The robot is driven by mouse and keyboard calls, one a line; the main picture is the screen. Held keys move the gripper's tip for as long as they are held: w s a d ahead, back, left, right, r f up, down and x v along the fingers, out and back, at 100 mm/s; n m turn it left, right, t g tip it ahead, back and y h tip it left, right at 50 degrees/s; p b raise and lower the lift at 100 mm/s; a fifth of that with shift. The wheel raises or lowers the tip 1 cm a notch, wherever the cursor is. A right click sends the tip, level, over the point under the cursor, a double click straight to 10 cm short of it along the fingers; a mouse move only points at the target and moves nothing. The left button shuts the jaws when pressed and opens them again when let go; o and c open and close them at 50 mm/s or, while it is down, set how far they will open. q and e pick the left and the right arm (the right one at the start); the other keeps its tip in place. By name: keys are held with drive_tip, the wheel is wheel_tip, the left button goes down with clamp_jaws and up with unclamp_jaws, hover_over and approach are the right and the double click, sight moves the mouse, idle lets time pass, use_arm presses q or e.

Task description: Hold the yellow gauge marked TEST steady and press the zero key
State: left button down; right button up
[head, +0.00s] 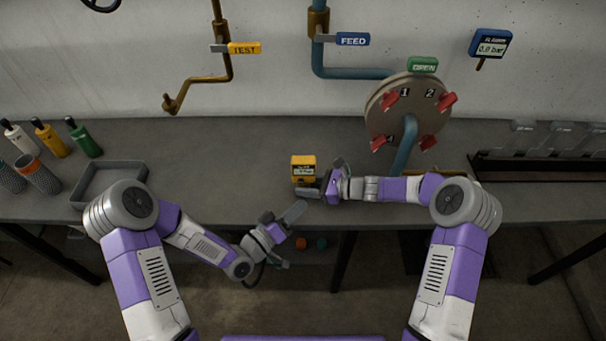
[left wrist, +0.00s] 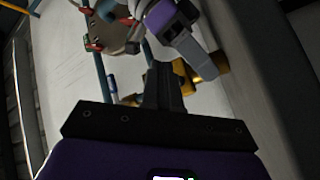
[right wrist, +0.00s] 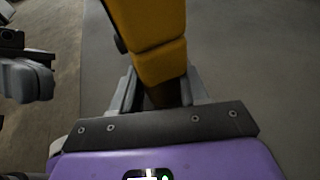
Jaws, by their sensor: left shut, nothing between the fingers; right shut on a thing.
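The yellow gauge (head: 303,160) is upright over the front part of the bench, its small display facing me; I cannot read its label. My right gripper (head: 314,187) is shut on the gauge's lower part from the right. In the right wrist view the yellow body (right wrist: 158,52) rises from between the fingers (right wrist: 157,95). My left gripper (head: 297,212) is shut and empty, in front of and below the gauge near the bench's front edge, apart from it. In the left wrist view its closed fingertips (left wrist: 163,72) point toward the gauge (left wrist: 205,68), partly hidden. The zero key is too small to make out.
A grey tray (head: 108,176) and several bottles stand at the left of the bench (head: 225,150). A round plate with red valve handles (head: 437,112) stands behind on the right. A dark rack (head: 540,168) is at far right.

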sight(312, 180)
use_arm(q)
drive_tip(key=shift+w, duration=2.25)
drive_tip(key=shift+w, duration=0.45)
drive_tip(key=shift+w, duration=0.2)
idle(0.6)
drive_tip(key=shift+s, duration=0.65)
drive_tip(key=shift+s, duration=0.1)
drive_tip(key=s, duration=0.5)
drive_tip(key=shift+s, duration=0.4)
